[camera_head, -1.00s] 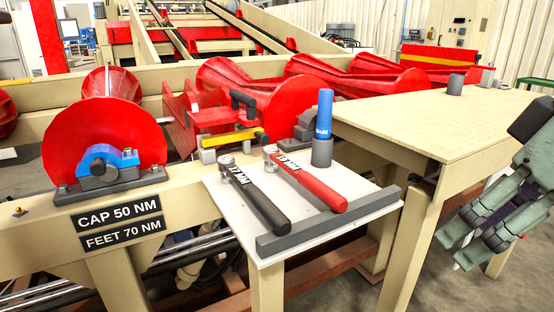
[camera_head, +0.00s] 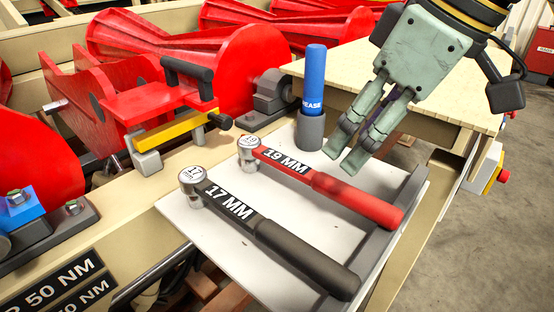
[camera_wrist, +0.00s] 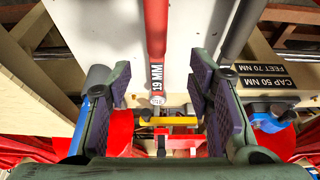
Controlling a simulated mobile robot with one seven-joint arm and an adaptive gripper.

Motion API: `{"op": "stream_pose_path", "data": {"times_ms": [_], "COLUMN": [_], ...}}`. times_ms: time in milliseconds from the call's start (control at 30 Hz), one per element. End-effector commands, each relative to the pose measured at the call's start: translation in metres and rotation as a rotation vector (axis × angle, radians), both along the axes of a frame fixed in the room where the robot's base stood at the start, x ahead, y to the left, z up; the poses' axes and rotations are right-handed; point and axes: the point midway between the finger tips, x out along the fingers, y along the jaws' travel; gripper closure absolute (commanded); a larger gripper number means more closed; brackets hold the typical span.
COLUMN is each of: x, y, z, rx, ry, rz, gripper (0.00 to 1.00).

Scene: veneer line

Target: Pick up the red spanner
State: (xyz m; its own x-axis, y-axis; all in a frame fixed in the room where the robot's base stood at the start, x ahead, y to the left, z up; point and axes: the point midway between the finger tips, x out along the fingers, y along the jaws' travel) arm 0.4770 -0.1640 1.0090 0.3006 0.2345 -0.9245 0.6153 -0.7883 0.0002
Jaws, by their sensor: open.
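The red spanner (camera_head: 345,196) lies on the white tray board (camera_head: 215,245), marked 19 MM, with its silver head toward the far left. A black 17 MM spanner (camera_head: 285,245) lies beside it, nearer the front. My gripper (camera_head: 347,155) is open and empty, above the tray, just behind the red spanner's handle in the head view. In the wrist view, the red spanner (camera_wrist: 156,40) runs between the two spread fingers of my gripper (camera_wrist: 160,100), apart from both. The black spanner shows to the right (camera_wrist: 240,30), partly hidden by a finger.
A blue grease tube (camera_head: 314,75) stands in a grey holder (camera_head: 310,130) close to my gripper. A grey bar (camera_head: 395,225) edges the tray. Red rollers (camera_head: 245,65) and a yellow bar (camera_head: 168,130) lie behind. A beige table (camera_head: 455,100) is at right.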

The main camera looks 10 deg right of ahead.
Motion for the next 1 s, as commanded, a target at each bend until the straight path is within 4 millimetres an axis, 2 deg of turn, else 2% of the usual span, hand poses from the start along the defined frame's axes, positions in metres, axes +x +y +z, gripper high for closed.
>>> {"op": "stream_pose_path", "data": {"times_ms": [300,567,800,1000], "x": [0.012,0.02,0.033,0.036], "y": [0.009,0.013,0.019,0.022], "z": [-0.04,-0.059,-0.092,-0.1], "rx": [-0.001,-0.001,-0.001,-0.001], "ry": [0.001,0.001,0.001,-0.001], "rz": [-0.002,-0.002,-0.002,0.0], "gripper": [0.53,0.53,0.53,0.53]}}
